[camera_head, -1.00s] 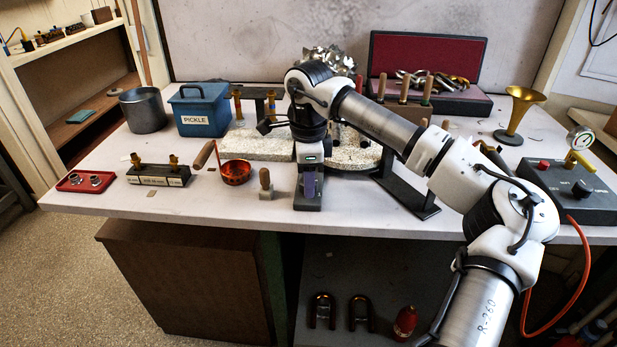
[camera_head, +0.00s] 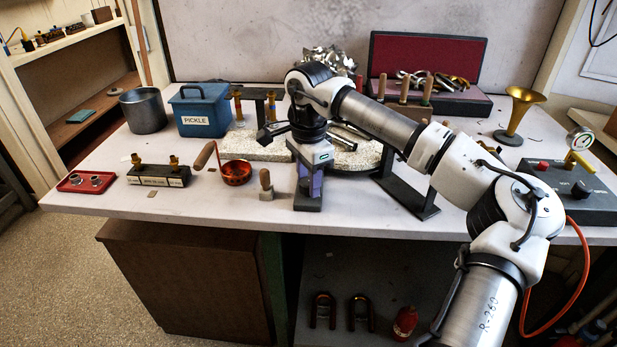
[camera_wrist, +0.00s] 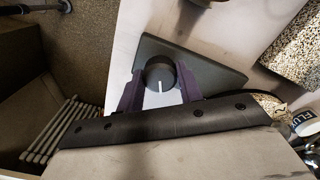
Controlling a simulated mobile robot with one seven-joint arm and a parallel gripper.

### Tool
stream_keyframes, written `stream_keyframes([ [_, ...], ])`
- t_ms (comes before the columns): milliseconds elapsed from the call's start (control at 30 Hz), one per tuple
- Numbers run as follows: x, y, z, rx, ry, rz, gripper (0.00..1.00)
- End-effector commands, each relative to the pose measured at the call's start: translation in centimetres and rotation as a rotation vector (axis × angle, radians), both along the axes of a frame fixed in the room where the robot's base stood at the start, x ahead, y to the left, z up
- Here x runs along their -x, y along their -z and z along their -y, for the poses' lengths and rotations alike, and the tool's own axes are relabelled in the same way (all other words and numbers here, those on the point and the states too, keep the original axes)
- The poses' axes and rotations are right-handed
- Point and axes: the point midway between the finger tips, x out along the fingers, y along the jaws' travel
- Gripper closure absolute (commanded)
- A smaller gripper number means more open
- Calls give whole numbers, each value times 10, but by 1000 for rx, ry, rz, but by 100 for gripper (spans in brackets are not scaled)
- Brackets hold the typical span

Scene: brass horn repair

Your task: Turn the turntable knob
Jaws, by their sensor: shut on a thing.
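In the wrist view, the round black knob (camera_wrist: 160,71) with a white pointer line stands on a dark wedge-shaped housing (camera_wrist: 212,75). My gripper (camera_wrist: 160,84) has its two purple fingers on either side of the knob, shut on it. The pointer line runs up and down in that picture. In the head view, my gripper (camera_head: 309,188) points straight down over the housing (camera_head: 307,206) at the table's front edge, and hides the knob.
A dark angled stand (camera_head: 412,195) is close on the right. A blue pickle box (camera_head: 206,108), a brass horn bell (camera_head: 517,108) and a grey control box (camera_head: 570,190) are farther off.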

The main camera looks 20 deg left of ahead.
Motion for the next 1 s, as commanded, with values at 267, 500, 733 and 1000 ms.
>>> stream_keyframes([
  [267,0,-1,0,0,-262,1,87],
  [500,0,-1,0,0,-490,1,87],
  [733,0,-1,0,-1,-707,1,87],
  [1000,0,-1,0,0,-930,0,87],
])
